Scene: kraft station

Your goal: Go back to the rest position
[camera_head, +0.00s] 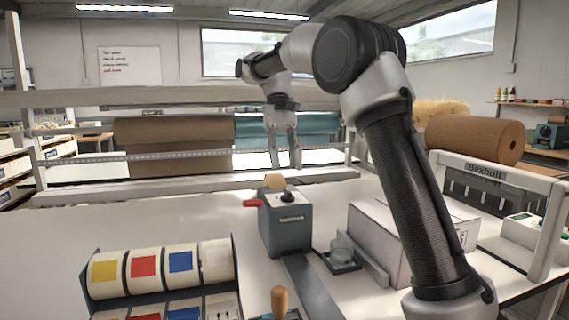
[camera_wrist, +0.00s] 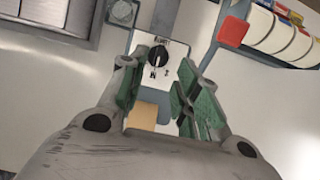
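My gripper (camera_head: 286,163) hangs pointing down in the head view, above and behind a blue-grey device with a black knob (camera_head: 285,222). Its two fingers are apart with nothing between them. In the wrist view my gripper (camera_wrist: 160,88) shows the same spread fingers with green pads. The device's knob panel (camera_wrist: 157,57) shows between and beyond them, with a tan piece (camera_wrist: 142,115) nearer the wrist. A clear gap shows between the fingertips and the device in the head view. The task names no other object.
A roll dispenser (camera_head: 92,290) with coloured labels stands front left. A glass (camera_head: 342,248) and a white carton (camera_head: 385,228) stand right of the device, beside my arm. A Bexholt rack (camera_head: 490,172) is at the right.

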